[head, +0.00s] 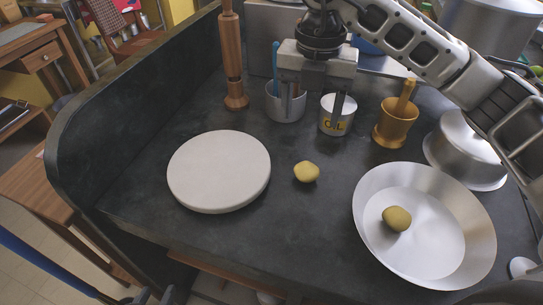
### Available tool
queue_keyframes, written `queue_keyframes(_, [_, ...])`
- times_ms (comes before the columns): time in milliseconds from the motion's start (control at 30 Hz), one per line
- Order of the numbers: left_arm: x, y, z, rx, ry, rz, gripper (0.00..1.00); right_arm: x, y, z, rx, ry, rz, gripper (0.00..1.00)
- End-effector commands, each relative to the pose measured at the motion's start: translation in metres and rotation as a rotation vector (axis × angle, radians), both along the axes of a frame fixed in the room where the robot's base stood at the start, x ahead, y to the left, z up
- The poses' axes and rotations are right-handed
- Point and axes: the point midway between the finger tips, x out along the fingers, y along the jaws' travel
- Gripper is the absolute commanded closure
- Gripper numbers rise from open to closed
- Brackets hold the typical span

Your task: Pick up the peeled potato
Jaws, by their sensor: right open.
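A pale yellow potato (306,172) lies on the dark counter, between the round white board and the wide metal bowl. A second, slightly darker yellow-brown potato (397,218) lies inside the bowl (447,255). I cannot tell for certain from their surfaces which is peeled. My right gripper (312,115) hangs open and pointing down at the back of the counter, its fingers in front of a grey cup and a white canister. It is empty and apart from both potatoes. A dark part at the bottom edge may be my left gripper (150,296); its jaws are cut off.
A round white board (218,168) lies at left. A copper-coloured mill (233,60), a grey cup (285,105), a labelled white canister (337,118) and a brass mortar with pestle (395,123) stand behind. A steel pot (463,150) is at right. The counter's front middle is clear.

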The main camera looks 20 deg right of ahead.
Motion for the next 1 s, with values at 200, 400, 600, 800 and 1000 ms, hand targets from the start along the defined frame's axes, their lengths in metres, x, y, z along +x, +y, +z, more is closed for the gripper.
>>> queue_keyframes(200, [0.0,-0.001,-0.002,-0.009,-0.002,0.0,0.64,-0.001,0.0,-0.041,-0.002,0.008,0.002,0.37])
queue_keyframes(400, [-0.001,-0.002,-0.001,-0.01,-0.002,-0.001,0.64,-0.001,0.001,-0.082,-0.002,0.006,0.006,0.37])
queue_keyframes(600, [-0.001,-0.002,-0.001,-0.009,-0.002,-0.001,0.64,0.0,0.001,-0.103,0.0,0.003,0.007,0.37])
queue_keyframes(800, [-0.001,-0.002,0.002,-0.007,-0.002,-0.002,0.64,-0.003,-0.002,-0.12,-0.002,0.006,0.005,0.37])
queue_keyframes(1000, [-0.002,-0.001,0.002,-0.001,0.001,-0.003,0.64,-0.004,-0.006,-0.149,-0.001,0.003,0.005,0.37])
